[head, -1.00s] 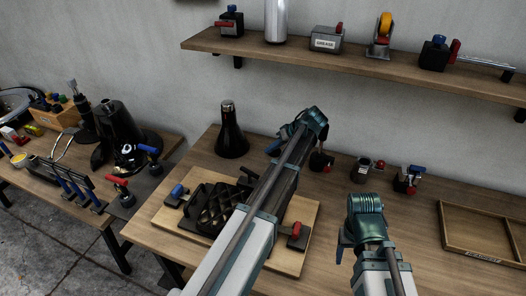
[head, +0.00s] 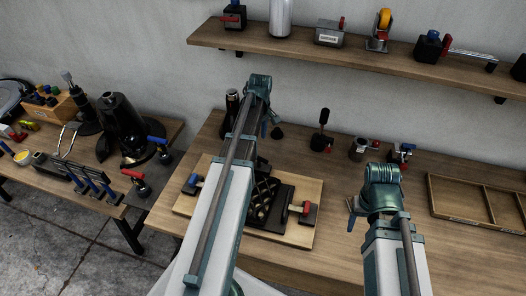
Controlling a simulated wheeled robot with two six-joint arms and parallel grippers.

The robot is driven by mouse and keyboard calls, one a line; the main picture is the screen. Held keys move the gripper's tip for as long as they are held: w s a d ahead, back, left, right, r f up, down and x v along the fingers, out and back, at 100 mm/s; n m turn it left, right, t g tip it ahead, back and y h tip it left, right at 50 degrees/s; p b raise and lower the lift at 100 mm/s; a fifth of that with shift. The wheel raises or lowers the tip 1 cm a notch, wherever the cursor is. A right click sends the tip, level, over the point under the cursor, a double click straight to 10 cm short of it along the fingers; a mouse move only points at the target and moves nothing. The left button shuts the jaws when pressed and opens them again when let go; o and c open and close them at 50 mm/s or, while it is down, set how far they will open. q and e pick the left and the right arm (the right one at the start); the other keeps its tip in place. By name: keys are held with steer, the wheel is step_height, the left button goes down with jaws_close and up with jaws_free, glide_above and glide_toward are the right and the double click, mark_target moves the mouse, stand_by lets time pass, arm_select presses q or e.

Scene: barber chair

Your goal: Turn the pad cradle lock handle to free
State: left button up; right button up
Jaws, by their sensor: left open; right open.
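A black cradle with a lattice pad (head: 264,198) sits on a light wooden board (head: 275,238) on the bench. A handle with a red grip (head: 306,208) stands at the cradle's right side. A handle with a blue grip (head: 194,181) stands at its left. I cannot tell which is the lock handle. My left arm crosses over the cradle and hides its left part. My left gripper (head: 265,128) is open and empty beyond the cradle, partly hidden by its own wrist. My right gripper (head: 352,212) is open and empty above the bench, right of the board.
A dark bottle-shaped part (head: 232,103) stands behind my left arm. A black-knobbed lever (head: 323,130) and small clamps (head: 362,149) stand at the back. An empty divided tray (head: 475,200) lies at right. A shelf (head: 350,50) hangs above. The bench front right is clear.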

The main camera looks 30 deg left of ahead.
mark_target(259, 157)
arm_select(q)
step_height(259, 157, down, 14)
steer(key=b, duration=1.4)
steer(key=shift+s+r, duration=0.1)
steer(key=shift+r, duration=0.05)
arm_select(e)
step_height(259, 157, down, 14)
steer(key=shift+d+r, duration=0.1)
steer(key=shift+r, duration=0.1)
arm_select(q)
steer(key=shift+r, duration=0.1)
